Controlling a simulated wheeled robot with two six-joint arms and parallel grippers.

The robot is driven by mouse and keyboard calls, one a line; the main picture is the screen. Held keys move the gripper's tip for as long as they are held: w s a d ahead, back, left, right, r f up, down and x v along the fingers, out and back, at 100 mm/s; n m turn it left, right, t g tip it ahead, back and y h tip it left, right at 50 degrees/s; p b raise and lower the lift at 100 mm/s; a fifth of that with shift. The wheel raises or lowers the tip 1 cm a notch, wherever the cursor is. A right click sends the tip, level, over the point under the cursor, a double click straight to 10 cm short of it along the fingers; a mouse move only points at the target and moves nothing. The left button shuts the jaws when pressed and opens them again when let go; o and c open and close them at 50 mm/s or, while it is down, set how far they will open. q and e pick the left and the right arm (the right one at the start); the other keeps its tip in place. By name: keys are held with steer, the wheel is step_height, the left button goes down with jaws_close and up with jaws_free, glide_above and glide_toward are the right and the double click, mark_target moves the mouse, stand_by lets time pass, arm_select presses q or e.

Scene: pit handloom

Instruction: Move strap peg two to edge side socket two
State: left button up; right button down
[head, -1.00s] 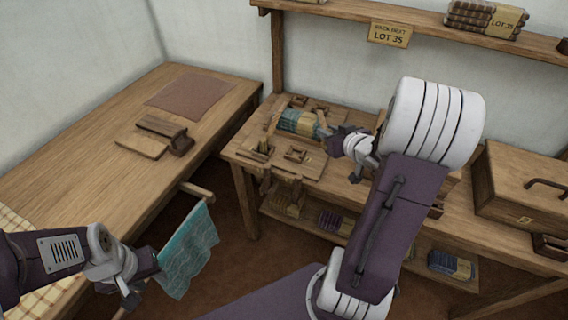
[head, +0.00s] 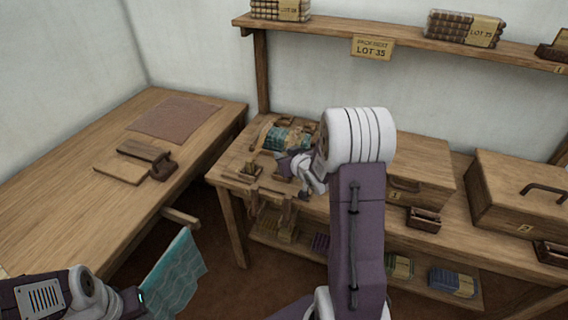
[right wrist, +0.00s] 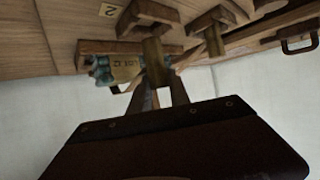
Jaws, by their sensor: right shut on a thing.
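My right gripper (head: 284,162) is down at the left end of the back bench, beside the teal bundle (head: 286,137). In the right wrist view its fingers (right wrist: 160,92) are shut on a brown wooden peg (right wrist: 154,68), which I take to be strap peg two. The peg's far end meets a dark wooden block (right wrist: 150,12), and I cannot tell whether it is seated there. A "2" mark (right wrist: 108,10) shows beside the block. Another peg and block (right wrist: 212,38) stand to its right.
A teal cloth (head: 178,272) hangs at the lower left. The left table (head: 60,215) carries a brown mat (head: 174,118) and wooden blocks. The back bench has boxes (head: 530,195) at right, and a shelf with lot bundles (head: 465,28) runs above.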

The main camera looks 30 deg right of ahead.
step_height(320, 180, down, 3)
steer(key=shift+f+b, duration=0.1)
steer(key=shift+b, duration=0.2)
steer(key=shift+r, duration=0.2)
steer(key=shift+f, duration=0.1)
steer(key=shift+f, duration=0.15)
steer(key=c, duration=1.2)
jaws_free()
